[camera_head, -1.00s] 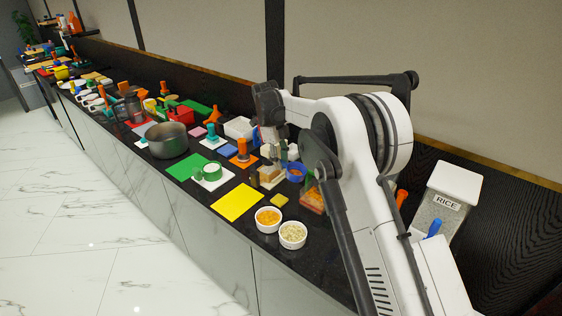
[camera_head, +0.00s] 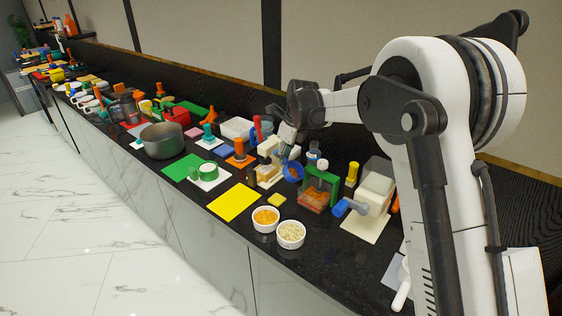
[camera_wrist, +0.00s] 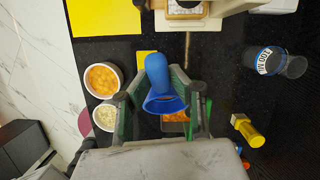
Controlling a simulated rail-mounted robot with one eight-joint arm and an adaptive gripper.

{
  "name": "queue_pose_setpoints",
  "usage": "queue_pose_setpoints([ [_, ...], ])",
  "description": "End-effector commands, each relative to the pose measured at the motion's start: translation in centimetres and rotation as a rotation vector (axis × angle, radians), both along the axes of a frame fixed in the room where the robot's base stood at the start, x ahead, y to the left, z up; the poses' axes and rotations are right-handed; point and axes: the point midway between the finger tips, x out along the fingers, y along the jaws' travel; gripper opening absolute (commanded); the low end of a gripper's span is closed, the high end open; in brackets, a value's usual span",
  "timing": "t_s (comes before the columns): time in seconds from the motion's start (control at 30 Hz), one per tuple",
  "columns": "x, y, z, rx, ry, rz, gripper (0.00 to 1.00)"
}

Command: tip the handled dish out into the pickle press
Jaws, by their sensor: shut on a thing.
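My gripper (camera_wrist: 160,98) is shut on the blue handled dish (camera_wrist: 165,103), which also shows in the head view (camera_head: 293,171). The dish is tilted steeply, and I see no food in it from either view. The pickle press appears to be the green-framed clear box (camera_head: 318,190) with orange contents low inside. In the wrist view, orange pieces (camera_wrist: 175,118) show just below the dish, partly hidden by it and my gripper. The dish is close beside the press in the head view; whether they touch I cannot tell.
Two white bowls stand in front, one with orange pieces (camera_head: 266,218) and one with pale grains (camera_head: 291,234). A clear bottle (camera_wrist: 280,62) and a yellow-topped item (camera_wrist: 247,130) stand near the press. A yellow mat (camera_head: 234,202) lies bare; the counter to the left is crowded.

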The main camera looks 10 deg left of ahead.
Motion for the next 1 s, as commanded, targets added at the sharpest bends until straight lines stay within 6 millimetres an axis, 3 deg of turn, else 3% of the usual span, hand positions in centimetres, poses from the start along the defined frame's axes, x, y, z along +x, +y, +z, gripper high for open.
queue_pose_setpoints([
  [0.5, -0.8, -1.9, 0.9, 0.262, -0.102, -0.001, 0.0],
  [1.0, -1.2, -3.2, 1.1, 0.409, -0.159, -0.002, 0.0],
])
